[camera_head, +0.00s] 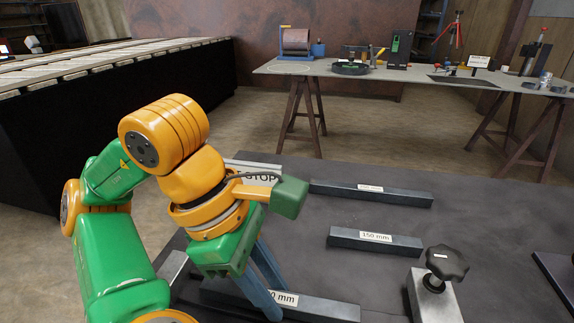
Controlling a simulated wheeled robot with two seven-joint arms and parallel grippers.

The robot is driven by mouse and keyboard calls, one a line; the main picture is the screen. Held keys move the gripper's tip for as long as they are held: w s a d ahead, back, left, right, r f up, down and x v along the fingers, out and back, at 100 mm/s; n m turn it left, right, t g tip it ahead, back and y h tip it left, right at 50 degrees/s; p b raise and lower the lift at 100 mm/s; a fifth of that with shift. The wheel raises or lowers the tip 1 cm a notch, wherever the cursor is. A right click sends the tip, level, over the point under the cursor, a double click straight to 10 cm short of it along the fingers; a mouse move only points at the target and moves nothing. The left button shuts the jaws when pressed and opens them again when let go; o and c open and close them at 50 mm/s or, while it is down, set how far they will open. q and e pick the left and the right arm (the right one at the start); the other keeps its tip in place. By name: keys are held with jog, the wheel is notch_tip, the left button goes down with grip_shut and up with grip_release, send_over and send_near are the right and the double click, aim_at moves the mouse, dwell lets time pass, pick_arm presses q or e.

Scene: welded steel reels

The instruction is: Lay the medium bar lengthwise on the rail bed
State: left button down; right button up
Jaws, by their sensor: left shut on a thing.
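My left gripper (270,297) reaches down from the left with its two blue-grey fingers on the nearest dark steel bar (330,308). It is shut on this bar, whose label is partly covered and reads only "0 mm". The bar lies low, at the front of the dark table; I cannot tell if it touches the top. A bar labelled 150 mm (400,246) lies behind it, and another bar (332,189) with a label too small to read lies farther back. I cannot identify the rail bed for certain. My right gripper is out of view.
A steel block with a black star knob (447,262) stands to the right of the held bar. A dark flat part (560,280) sits at the right edge. The dark tabletop (490,215) is clear at right.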

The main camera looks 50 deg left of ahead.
pick_arm(q)
jog(key=shift+f, duration=0.2)
dwell(0.4)
jog(key=c, duration=0.6)
grip_release()
notch_tip(320, 180, up, 6)
jog(key=p, duration=0.5)
jog(key=shift+r+p, duration=0.1)
jog(key=shift+p, duration=0.25)
